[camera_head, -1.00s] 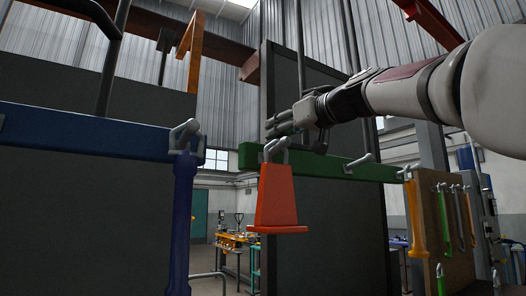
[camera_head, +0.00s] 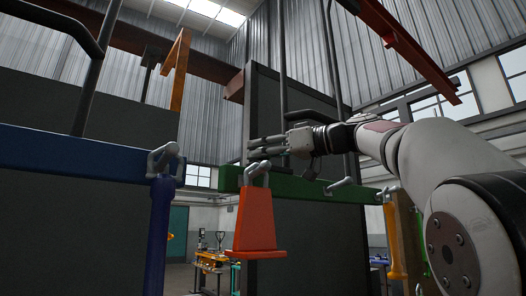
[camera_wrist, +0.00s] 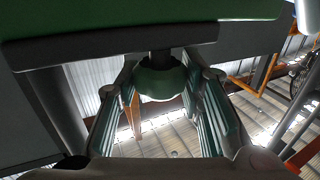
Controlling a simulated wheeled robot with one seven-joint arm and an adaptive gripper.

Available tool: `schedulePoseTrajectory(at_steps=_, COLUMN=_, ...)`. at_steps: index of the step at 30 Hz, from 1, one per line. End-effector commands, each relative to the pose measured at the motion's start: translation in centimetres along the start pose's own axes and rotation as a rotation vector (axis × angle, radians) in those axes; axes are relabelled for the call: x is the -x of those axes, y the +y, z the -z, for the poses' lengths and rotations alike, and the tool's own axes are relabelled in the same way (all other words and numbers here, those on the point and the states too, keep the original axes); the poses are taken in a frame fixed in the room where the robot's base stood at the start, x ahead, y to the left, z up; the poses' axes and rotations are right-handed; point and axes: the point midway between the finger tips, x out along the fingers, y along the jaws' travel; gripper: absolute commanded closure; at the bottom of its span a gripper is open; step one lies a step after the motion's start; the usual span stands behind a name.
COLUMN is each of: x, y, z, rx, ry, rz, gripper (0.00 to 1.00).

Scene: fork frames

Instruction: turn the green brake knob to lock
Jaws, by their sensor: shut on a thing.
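The green knob (camera_wrist: 160,82) shows in the wrist view, on a short dark stem under a dark-edged green panel (camera_wrist: 140,14). My gripper (camera_wrist: 158,92) has one ribbed finger on each side of the knob and is shut on it. In the head view my gripper (camera_head: 252,149) points left, just above the left end of the green bar (camera_head: 310,190). The knob cannot be made out in that view. The knob's turn and any lock marking cannot be read.
An orange cone-shaped piece (camera_head: 254,222) hangs from a hook just below my gripper. A blue bar (camera_head: 75,152) with a hanging blue handle (camera_head: 158,230) is at left. Dark panels (camera_head: 300,120) stand behind. An orange handle (camera_head: 394,240) hangs at right.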

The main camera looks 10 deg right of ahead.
Motion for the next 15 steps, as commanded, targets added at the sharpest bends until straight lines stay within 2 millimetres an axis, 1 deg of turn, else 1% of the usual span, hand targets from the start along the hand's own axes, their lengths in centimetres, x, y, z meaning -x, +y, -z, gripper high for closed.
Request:
schedulePoseTrajectory(at_steps=6, x=0.00, y=0.01, z=0.02, rx=0.000, ry=0.001, rz=-0.001, gripper=0.93)
schedulePoseTrajectory(at_steps=7, x=0.00, y=0.01, z=0.01, rx=0.000, ry=0.001, rz=-0.001, gripper=0.61)
schedulePoseTrajectory(at_steps=8, x=0.00, y=0.01, z=0.01, rx=0.000, ry=0.001, rz=-0.001, gripper=0.54)
schedulePoseTrajectory(at_steps=9, x=0.00, y=0.01, z=0.01, rx=0.000, ry=0.001, rz=-0.001, gripper=0.45)
schedulePoseTrajectory(at_steps=15, x=-0.01, y=0.00, z=0.01, rx=0.000, ry=0.001, rz=-0.001, gripper=0.45)
